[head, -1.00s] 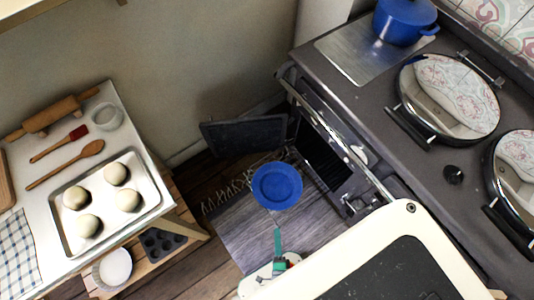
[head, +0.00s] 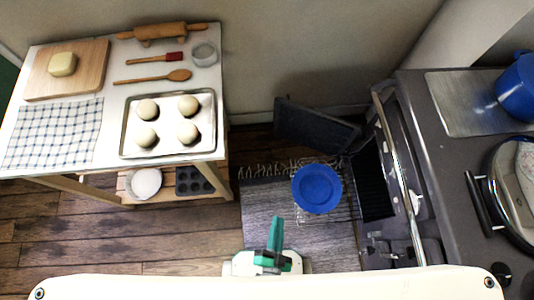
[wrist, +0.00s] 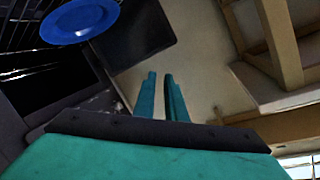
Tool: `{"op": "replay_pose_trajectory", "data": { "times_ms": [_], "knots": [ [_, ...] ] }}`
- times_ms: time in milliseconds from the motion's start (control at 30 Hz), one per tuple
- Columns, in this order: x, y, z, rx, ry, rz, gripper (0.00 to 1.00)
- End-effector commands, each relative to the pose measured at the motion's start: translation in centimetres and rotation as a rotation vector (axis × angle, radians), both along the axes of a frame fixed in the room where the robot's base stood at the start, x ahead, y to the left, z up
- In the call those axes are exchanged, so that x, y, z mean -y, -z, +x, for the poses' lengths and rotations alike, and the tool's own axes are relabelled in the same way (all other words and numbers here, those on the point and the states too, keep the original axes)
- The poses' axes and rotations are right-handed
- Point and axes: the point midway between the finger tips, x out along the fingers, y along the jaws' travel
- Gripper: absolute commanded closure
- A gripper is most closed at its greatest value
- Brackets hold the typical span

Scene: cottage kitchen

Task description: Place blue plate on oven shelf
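The blue plate (head: 317,188) lies flat on a wire oven shelf (head: 350,208), which sticks out of the open oven (head: 372,182) above the floor. The plate also shows at the top left of the wrist view (wrist: 82,18), with dark shelf wires beside it. My gripper (head: 277,222) is below and left of the plate in the head view, apart from it. In the wrist view its two teal fingers (wrist: 160,75) stand a little apart with nothing between them.
The oven door (head: 315,128) hangs open. A rail (head: 398,150) runs along the stove front. At left, a table holds a tray (head: 168,148) of dough balls, a rolling pin (head: 165,32) and a cutting board (head: 38,85). A grey mat (head: 270,215) and bare floor lie between.

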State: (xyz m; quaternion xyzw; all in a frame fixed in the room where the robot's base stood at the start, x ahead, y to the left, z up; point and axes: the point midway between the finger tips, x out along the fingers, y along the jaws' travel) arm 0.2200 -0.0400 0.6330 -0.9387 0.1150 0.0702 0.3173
Motion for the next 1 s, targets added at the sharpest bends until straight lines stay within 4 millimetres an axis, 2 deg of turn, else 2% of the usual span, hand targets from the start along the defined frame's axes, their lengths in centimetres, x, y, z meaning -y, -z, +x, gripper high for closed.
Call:
{"op": "replay_pose_trajectory", "data": {
  "times_ms": [33,300,400,500,633,1000],
  "knots": [
    [-0.6,-2.6,-0.1,-0.013,-0.037,-0.062,0.89],
    [-3.5,-15.8,0.6,-0.065,-0.228,-0.416,0.89],
    [-4.1,-19.6,0.9,-0.075,-0.271,-0.514,0.89],
    [-4.3,-22.1,1.0,-0.08,-0.294,-0.579,0.89],
    [-4.0,-23.5,1.2,-0.084,-0.306,-0.616,0.89],
    [-4.1,-23.6,1.2,-0.084,-0.306,-0.619,0.89]
  ]
}}
